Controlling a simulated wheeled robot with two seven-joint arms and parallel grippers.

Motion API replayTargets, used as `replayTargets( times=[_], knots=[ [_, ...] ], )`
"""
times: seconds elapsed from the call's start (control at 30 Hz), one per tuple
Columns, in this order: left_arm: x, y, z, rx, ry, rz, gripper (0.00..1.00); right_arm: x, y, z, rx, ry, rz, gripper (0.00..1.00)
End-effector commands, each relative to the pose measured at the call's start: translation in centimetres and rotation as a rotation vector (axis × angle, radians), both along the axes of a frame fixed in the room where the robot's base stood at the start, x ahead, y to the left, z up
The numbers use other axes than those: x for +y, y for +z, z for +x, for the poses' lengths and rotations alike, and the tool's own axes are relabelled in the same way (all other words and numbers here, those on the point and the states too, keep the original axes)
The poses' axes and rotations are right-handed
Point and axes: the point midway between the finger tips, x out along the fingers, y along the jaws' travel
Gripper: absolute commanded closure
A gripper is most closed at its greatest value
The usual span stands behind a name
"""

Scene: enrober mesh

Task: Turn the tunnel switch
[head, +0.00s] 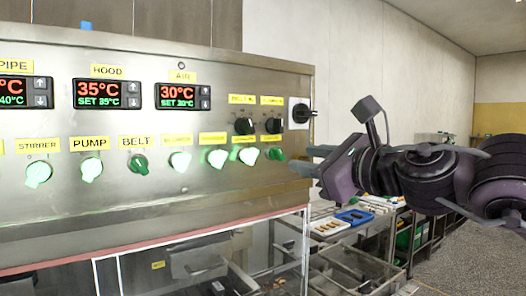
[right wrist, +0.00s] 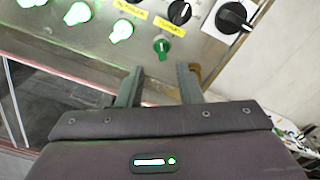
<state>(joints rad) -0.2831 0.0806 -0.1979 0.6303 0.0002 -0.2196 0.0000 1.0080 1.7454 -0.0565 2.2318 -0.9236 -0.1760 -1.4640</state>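The steel control panel (head: 110,195) carries a lower row of green knobs. The rightmost small green knob (head: 274,153) in that row sits under a yellow label too small to read in the head view. In the right wrist view this green knob (right wrist: 162,46) is under a yellow label (right wrist: 170,26) that seems to read TUNNEL. My right gripper (head: 303,160) is just right of this knob in the head view. In the right wrist view its two fingers (right wrist: 160,74) are apart and empty, with the knob beyond the gap, not touched. My left gripper is out of view.
Black switches (head: 244,126) sit above the green row, and a black rotary handle (head: 301,113) is at the panel's right edge. Other green knobs (head: 247,156) are close to the left. A table with a blue tray (head: 354,217) stands behind, lower right.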

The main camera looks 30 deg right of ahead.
Motion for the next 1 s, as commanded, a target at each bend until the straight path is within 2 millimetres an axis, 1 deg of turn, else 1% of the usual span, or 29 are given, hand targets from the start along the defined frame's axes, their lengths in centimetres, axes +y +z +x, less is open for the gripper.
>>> replayTargets(
  times=[0.1,0.17,0.27,0.4,0.53,0.67,0.8,0.87,0.93,1.0],
  knots=[
    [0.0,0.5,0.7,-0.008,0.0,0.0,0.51,0.1,0.3,0.2,-0.002,-0.002,-0.009,0.67],
    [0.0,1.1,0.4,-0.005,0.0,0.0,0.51,0.1,0.4,0.7,0.0,-0.001,-0.01,0.67],
    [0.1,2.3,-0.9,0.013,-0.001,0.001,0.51,0.2,0.6,2.1,0.002,0.001,-0.007,0.67],
    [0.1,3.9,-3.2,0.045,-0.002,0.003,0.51,0.4,0.7,4.3,0.001,0.001,-0.005,0.67],
    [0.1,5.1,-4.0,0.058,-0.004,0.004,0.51,0.5,0.5,6.0,0.001,0.0,-0.003,0.67],
    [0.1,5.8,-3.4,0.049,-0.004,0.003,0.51,0.6,0.3,7.2,-0.001,-0.001,-0.005,0.67],
    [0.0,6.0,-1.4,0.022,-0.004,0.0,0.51,0.6,0.0,7.6,-0.001,-0.004,-0.007,0.67],
    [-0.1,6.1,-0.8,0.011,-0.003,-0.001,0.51,0.6,0.0,7.7,-0.001,-0.004,-0.008,0.67],
    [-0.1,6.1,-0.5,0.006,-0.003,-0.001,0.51,0.6,0.0,7.7,-0.002,-0.004,-0.008,0.67],
    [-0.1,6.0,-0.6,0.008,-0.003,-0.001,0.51,0.6,0.0,7.7,-0.002,-0.004,-0.008,0.67]
  ],
)
